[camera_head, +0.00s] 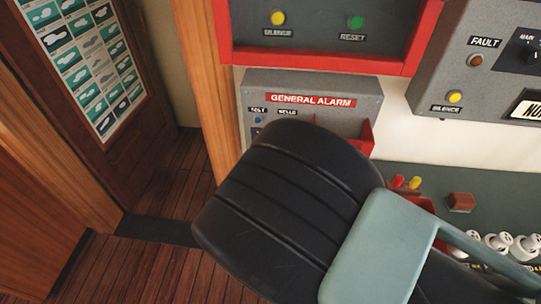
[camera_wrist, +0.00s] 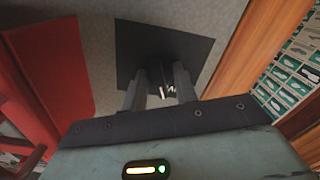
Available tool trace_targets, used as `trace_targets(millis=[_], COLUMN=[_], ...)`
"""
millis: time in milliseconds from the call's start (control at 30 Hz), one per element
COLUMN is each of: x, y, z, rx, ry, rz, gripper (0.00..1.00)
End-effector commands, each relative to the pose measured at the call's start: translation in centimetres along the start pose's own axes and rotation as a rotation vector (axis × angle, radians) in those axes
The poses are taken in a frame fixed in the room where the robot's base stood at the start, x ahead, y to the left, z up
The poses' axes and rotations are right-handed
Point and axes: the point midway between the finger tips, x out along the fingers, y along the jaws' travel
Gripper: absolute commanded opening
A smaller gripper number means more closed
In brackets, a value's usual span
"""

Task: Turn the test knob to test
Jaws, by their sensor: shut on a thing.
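In the wrist view, a dark knob (camera_wrist: 156,73) stands on a black square plate (camera_wrist: 145,38) on a grey panel face. Small white marks show beside the knob, but I cannot read them or the knob's angle. My gripper (camera_wrist: 160,84) is at the knob, with one finger on each side, shut on it. In the head view, the grey GENERAL ALARM panel (camera_head: 355,86) shows its top edge, with small TEST and BELLS labels at left. My arm covers the lower part of this panel, and hides the knob and my fingers there.
A red-framed panel (camera_head: 330,62) with yellow and green buttons is above. A grey FAULT panel (camera_head: 468,85) is at right. Red blocks and white knobs (camera_head: 498,242) sit on the console at lower right. A wooden post (camera_head: 208,80) and a poster (camera_head: 92,62) are left.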

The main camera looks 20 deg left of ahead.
Motion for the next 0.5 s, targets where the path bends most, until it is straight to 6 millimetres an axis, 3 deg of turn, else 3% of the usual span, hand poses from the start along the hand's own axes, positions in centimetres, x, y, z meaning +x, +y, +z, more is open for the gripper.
trace_targets(millis=[500], x=[0.04], y=[-0.19], z=[0.83], rx=[0.486], ry=[-0.001], rz=[0.002], gripper=[0.06])
